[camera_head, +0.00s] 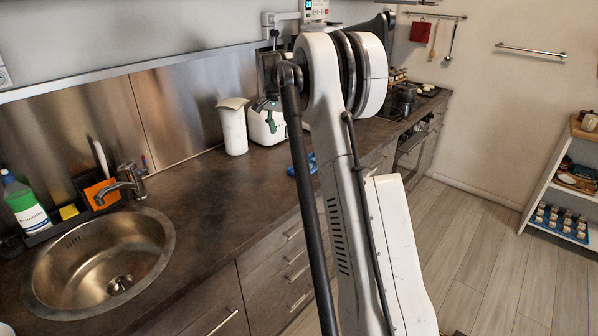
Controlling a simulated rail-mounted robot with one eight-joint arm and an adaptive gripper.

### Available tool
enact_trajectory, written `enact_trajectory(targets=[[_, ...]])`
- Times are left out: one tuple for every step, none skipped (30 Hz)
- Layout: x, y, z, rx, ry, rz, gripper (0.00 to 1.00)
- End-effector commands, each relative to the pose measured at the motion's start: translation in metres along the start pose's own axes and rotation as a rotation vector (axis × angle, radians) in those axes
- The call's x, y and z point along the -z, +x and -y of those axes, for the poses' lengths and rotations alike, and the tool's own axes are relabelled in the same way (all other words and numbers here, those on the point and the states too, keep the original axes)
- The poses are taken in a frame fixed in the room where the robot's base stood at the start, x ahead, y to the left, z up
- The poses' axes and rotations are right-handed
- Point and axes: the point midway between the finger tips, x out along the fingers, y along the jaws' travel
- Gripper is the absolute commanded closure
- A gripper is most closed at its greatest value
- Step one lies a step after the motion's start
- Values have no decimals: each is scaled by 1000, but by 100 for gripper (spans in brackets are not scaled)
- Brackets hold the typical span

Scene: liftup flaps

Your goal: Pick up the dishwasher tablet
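I cannot make out a dishwasher tablet for certain. A small blue object (302,165) lies on the dark countertop (215,195), partly hidden behind my arm. It is too small and covered to identify. My white arm rises through the middle of the picture and bends at a large joint near the top. A dark mechanism (268,80) left of that joint, in front of a white appliance, may be my gripper. Its fingers cannot be told apart clearly, and I see nothing certain held in it.
A round steel sink (60,262) with a tap (122,183) is at the left, beside a green-labelled bottle (26,205). A white jug (233,127) and a white appliance (266,126) stand at the back. A shelf (548,190) is at the right. The counter between sink and jug is clear.

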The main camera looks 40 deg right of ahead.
Motion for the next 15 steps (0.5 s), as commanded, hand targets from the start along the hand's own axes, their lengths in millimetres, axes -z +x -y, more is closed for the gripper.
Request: enact_trajectory(targets=[[14, 14, -2, -11, 30, 6, 67], [20, 22, -4, -18, 46, 9, 67], [29, 33, -6, -27, 70, 15, 67], [35, 40, -9, -34, 87, 19, 67], [40, 47, -11, -40, 102, 22, 67], [47, 57, -13, -47, 121, 26, 67], [51, 63, -15, -52, 135, 28, 67], [55, 69, -17, -57, 146, 31, 67], [60, 76, -20, -63, 161, 34, 67], [62, 80, -22, -67, 171, 36, 67], [65, 84, -23, -70, 179, 38, 67], [67, 88, -24, -73, 186, 39, 67], [68, 90, -25, -75, 191, 40, 67], [69, 92, -26, -77, 195, 41, 67], [70, 95, -26, -78, 199, 41, 67]])
